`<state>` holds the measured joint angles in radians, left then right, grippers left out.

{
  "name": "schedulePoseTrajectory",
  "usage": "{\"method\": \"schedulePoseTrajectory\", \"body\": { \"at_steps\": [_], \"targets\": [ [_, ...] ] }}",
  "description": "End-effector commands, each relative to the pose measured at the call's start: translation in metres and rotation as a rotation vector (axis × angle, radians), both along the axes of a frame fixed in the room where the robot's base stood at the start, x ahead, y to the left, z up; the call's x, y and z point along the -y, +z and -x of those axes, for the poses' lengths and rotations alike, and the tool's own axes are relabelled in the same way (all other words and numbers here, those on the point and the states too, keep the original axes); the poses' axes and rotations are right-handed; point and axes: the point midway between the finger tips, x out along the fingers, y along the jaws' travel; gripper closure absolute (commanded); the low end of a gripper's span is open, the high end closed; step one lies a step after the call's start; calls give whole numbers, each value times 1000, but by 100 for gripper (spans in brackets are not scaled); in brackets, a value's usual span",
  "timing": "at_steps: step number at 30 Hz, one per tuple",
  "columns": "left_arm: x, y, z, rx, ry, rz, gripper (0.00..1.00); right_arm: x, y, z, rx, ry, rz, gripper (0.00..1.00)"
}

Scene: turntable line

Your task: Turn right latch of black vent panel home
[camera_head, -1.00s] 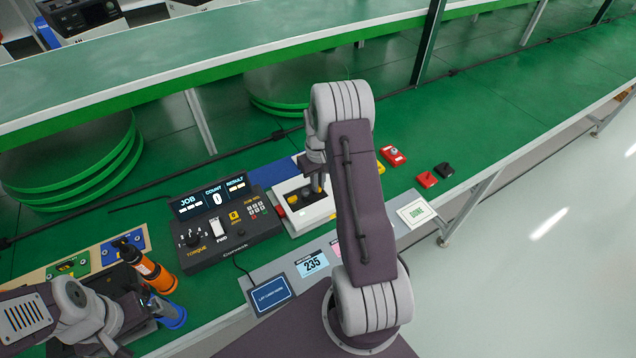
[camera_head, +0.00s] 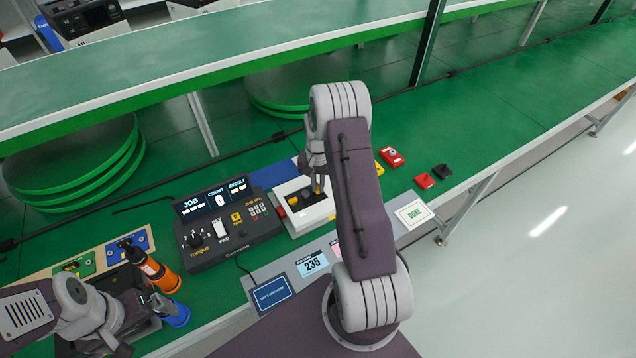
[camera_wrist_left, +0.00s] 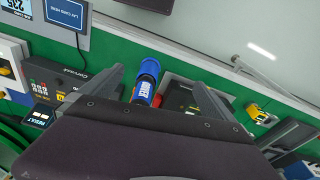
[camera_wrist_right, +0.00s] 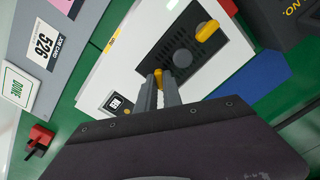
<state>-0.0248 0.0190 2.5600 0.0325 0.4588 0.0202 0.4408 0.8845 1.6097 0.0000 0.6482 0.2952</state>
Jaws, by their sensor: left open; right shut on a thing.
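The black vent panel (camera_wrist_right: 185,48) is set in the white unit, which also shows in the head view (camera_head: 298,222). The left latch (camera_wrist_right: 208,30), yellow, lies at a slant on the panel's controller side. The right latch (camera_wrist_right: 158,74), also yellow, is at the panel's other end, between the fingertips of my right gripper (camera_wrist_right: 160,84). That gripper is shut on it, and the fingers hide most of the latch. My left gripper (camera_wrist_left: 158,78) is open and empty at the far left of the head view, above a blue-ended driver (camera_wrist_left: 145,82).
The torque controller (camera_head: 225,230) stands left of the white unit. An orange driver (camera_head: 160,274) stands near my left arm. Red (camera_head: 424,181) and black (camera_head: 442,171) pieces lie to the right, beyond the DONE card (camera_head: 411,212). The green belt farther right is clear.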

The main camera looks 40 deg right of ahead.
Motion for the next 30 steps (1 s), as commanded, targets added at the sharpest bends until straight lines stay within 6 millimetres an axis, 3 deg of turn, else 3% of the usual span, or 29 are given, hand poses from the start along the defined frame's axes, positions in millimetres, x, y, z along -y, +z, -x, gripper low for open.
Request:
{"method": "schedulePoseTrajectory", "body": {
  "at_steps": [18,30],
  "targets": [
    [0,16,0,0,0,0,0,1,2,-1,5,-570,1,100],
    [0,20,0,0,0,0,0,1,2,-1,4,-822,1,100]
  ]
}}
